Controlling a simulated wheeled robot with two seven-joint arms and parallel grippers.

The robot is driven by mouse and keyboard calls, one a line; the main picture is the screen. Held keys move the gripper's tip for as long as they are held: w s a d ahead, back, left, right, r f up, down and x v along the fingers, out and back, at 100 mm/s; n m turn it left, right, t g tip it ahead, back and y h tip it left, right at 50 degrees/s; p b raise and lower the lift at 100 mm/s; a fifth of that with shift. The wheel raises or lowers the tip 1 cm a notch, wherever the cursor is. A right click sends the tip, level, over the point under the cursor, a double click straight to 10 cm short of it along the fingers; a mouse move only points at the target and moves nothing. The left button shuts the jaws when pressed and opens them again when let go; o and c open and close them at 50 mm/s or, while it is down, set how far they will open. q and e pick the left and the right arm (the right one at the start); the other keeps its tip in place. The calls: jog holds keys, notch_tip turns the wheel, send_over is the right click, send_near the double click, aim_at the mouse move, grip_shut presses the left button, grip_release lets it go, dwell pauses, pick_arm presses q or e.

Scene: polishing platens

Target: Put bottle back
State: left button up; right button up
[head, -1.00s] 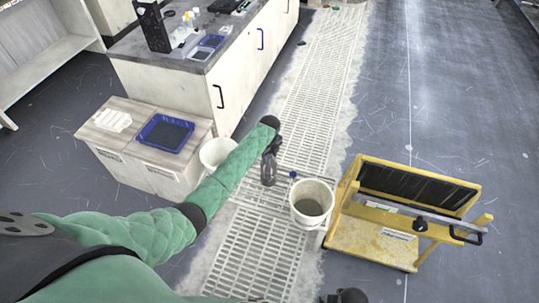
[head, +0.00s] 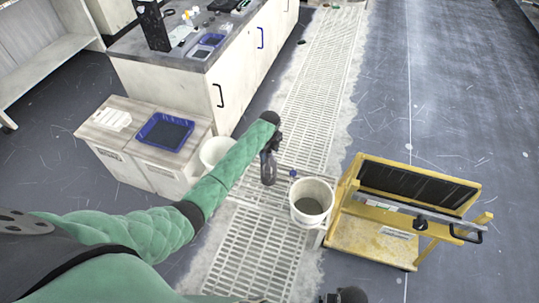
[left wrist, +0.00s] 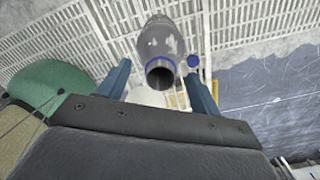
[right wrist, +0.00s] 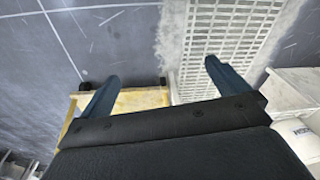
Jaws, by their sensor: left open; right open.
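A grey, see-through bottle (head: 268,170) stands out below my left gripper (head: 270,150) in the head view, over the floor grating. In the left wrist view the bottle (left wrist: 160,45) shows its round open mouth toward the camera, between the two fingers of my left gripper (left wrist: 159,88). Those fingers are open, with a gap on both sides of the bottle's neck. What the bottle's base rests on is hidden. My right gripper (right wrist: 158,84) is open and empty in the right wrist view, above the floor.
A white bucket (head: 313,190) stands right of the bottle, with a small blue-topped item (head: 292,173) beside it. A yellow cart (head: 370,240) stands farther right. Another white bucket (head: 214,150) is partly behind my left arm. A blue tray (head: 165,132) lies on low cabinets at left.

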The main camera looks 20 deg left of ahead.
pick_arm(q)
notch_tip(320, 180, up, 10)
jog(key=b, duration=0.1)
jog(key=s+d+f+n, duration=0.3)
jog(key=s+f+n, duration=0.25)
jog(key=s, duration=0.55)
jog(key=s+d+f+n, duration=0.35)
jog(key=s+f, duration=0.35)
jog(key=s, duration=0.4)
jog(key=s+n+t+h, duration=0.1)
jog(key=s+n, duration=1.2)
jog(key=s, duration=1.3)
jog(key=shift+s+d+f, duration=0.2)
jog(key=shift+s+d, duration=0.05)
jog(key=shift+s, duration=0.05)
pick_arm(e)
notch_tip(320, 180, up, 8)
jog(key=w, duration=0.1)
jog(key=shift+a+f, duration=0.25)
jog(key=shift+a, duration=0.05)
